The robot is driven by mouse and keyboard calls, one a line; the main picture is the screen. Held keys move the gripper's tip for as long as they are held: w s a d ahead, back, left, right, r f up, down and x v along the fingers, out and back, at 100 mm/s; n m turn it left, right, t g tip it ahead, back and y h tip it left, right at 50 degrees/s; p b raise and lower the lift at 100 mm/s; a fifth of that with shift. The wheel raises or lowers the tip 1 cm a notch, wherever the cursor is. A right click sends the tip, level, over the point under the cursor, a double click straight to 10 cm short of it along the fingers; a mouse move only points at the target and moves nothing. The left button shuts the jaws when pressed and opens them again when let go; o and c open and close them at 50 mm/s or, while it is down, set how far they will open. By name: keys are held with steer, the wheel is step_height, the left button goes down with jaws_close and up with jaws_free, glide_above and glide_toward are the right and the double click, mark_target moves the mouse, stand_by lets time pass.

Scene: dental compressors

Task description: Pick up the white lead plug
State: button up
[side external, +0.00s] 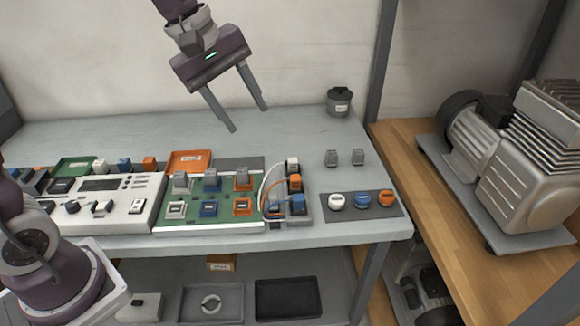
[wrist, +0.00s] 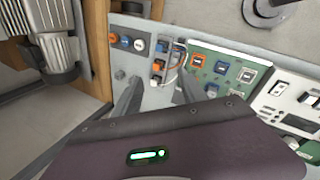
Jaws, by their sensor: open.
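The white lead plug (side external: 293,163) is a small block with a white wire, at the back of a short row of lead plugs beside the green board (side external: 252,217). It also shows in the wrist view (wrist: 155,81), between my fingers in the picture. The orange lead plug (side external: 295,183) and blue lead plug (side external: 298,202) stand in front of it. My gripper (side external: 250,118) is open and empty, high above the bench and to the left of the white plug in the side view. Its fingers point down, somewhat tilted.
The board carries coloured sockets and grey-topped blocks. A white control unit (side external: 108,213) stands left. White, blue and orange knobs lie on a dark strip (side external: 392,212) at right. Bench space behind the plugs is clear.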

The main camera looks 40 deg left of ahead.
steer(key=w+a+f+n, duration=0.2)
steer(key=w+f+n, duration=0.3)
steer(key=w, duration=0.2)
steer(key=n+h, duration=0.1)
steer(key=n, duration=0.7)
glide_toward(292, 160)
steer(key=w+d+f, duration=0.1)
steer(key=shift+g, duration=0.4)
steer(key=x, duration=0.7)
steer(key=shift+w+a+f, duration=0.15)
steer(key=shift+a+f, duration=0.1)
steer(key=shift+f, duration=0.1)
jaws_close()
